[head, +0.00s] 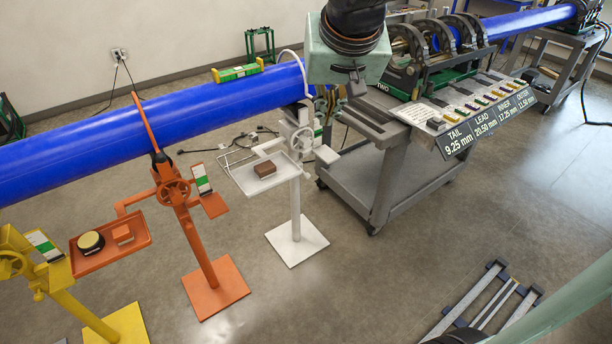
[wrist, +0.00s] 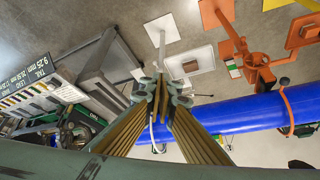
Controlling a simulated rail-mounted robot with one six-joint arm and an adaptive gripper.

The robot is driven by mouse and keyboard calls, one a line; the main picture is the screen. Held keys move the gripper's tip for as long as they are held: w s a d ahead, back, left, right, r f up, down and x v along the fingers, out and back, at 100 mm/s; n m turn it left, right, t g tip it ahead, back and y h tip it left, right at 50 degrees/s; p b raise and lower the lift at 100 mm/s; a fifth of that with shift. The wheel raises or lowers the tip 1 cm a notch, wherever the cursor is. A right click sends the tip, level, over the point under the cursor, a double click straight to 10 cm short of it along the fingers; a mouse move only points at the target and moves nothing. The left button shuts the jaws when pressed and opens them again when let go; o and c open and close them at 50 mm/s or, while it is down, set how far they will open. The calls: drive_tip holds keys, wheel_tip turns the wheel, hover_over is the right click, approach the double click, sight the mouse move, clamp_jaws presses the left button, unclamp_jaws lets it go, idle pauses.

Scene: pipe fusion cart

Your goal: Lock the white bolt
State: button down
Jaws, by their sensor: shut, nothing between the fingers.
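The white pipe stand (head: 296,205) is upright under the blue pipe (head: 120,140). Its white curved arm (head: 308,75) rises at the pipe beside my green wrist housing. A short white piece (head: 326,155) juts from the right of the stand's head; I cannot tell whether it is the bolt. In the wrist view my gripper (wrist: 162,88) is shut and empty, its ribbed fingers meeting in front of the stand's white post (wrist: 162,50). In the head view my wrist mostly hides the fingers. I cannot tell whether they touch the stand.
The white tray (head: 237,180) holds a brown block (head: 265,170). An orange stand (head: 195,225) and a yellow stand (head: 75,300) are to the left. A grey cart (head: 395,185) with a fusion machine (head: 440,60) and label panel is close on the right. The foreground floor is mostly clear.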

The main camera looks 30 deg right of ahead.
drive_tip(key=w+d+f+m+t, duration=0.1)
drive_tip(key=w+d+f+m, duration=0.1)
drive_tip(key=w+d+f, duration=0.45)
drive_tip(key=w+d+f+m+t, duration=0.1)
drive_tip(key=w+d+f, duration=0.2)
drive_tip(key=w+f, duration=0.55)
drive_tip(key=w+d+f+m, duration=0.2)
drive_tip(key=w+d+f, duration=0.2)
drive_tip(key=w+f, duration=0.3)
drive_tip(key=w+d+f+m+t+y, duration=0.1)
drive_tip(key=d+f+m+t, duration=0.1)
drive_tip(key=f, duration=1.2)
drive_tip(key=w+d+f+m+t+y, duration=0.1)
drive_tip(key=d+f+m+t+y, duration=0.1)
drive_tip(key=f, duration=1.3)
drive_tip(key=shift+w+d+f+m+y+p, duration=0.2)
drive_tip(key=shift+d+f+m+y+p, duration=0.25)
drive_tip(key=shift+m, duration=0.95)
drive_tip(key=shift+w+r, duration=0.1)
drive_tip(key=b, duration=0.2)
approach(309, 178)
drive_tip(key=w+f, duration=0.3)
drive_tip(key=f, duration=0.1)
drive_tip(key=shift+w+a+r+b, duration=0.15)
drive_tip(key=shift+w+a, duration=0.15)
drive_tip(key=shift+w, duration=0.3)
drive_tip(key=shift+w+a+r+b, duration=0.15)
drive_tip(key=shift+w+a, duration=0.15)
drive_tip(key=shift+w, duration=0.25)
